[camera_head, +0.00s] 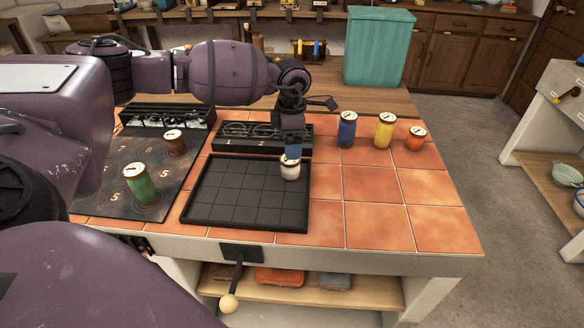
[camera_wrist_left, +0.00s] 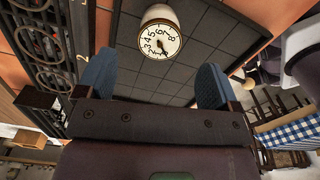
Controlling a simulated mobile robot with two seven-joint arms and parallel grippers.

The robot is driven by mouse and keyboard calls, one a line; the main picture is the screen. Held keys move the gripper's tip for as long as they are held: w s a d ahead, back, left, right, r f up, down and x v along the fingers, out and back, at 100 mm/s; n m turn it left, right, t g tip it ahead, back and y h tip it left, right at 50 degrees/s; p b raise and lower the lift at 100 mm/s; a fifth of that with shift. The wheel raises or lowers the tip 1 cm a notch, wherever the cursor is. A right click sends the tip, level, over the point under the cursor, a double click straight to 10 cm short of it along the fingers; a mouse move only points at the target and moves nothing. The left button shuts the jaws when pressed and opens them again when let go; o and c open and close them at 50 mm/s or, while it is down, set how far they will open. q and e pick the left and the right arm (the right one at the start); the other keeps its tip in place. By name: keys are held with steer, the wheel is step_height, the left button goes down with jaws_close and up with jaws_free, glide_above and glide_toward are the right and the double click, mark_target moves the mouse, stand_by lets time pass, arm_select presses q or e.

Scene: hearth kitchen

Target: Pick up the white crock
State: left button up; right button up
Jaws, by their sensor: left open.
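The white crock (camera_head: 290,170) is a small white jar with a numbered dial on its lid. It stands upright at the far right part of the black gridded tray (camera_head: 246,228). My left gripper (camera_head: 291,152) is over it from behind, fingers pointing down. In the left wrist view the crock (camera_wrist_left: 160,32) shows beyond and roughly between the two blue fingertips (camera_wrist_left: 154,82), which are spread apart. A gap shows between the fingers and the crock in that view. My right gripper is not in view.
Blue (camera_head: 347,129), yellow (camera_head: 384,130) and orange (camera_head: 415,138) jars stand at the right. A green jar (camera_head: 139,185) and a brown jar (camera_head: 174,142) stand on a dark numbered mat at the left. A black rack (camera_head: 240,141) lies behind the tray. The right front tiles are clear.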

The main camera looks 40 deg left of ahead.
mark_target(290, 166)
arm_select(q)
step_height(290, 166, down, 9)
steer(key=shift+a+r+b, duration=0.1)
steer(key=shift+r+b, duration=0.05)
steer(key=shift+b, duration=0.45)
steer(key=shift+s, duration=0.1)
steer(key=shift+r, duration=0.1)
steer(key=c, duration=1.2)
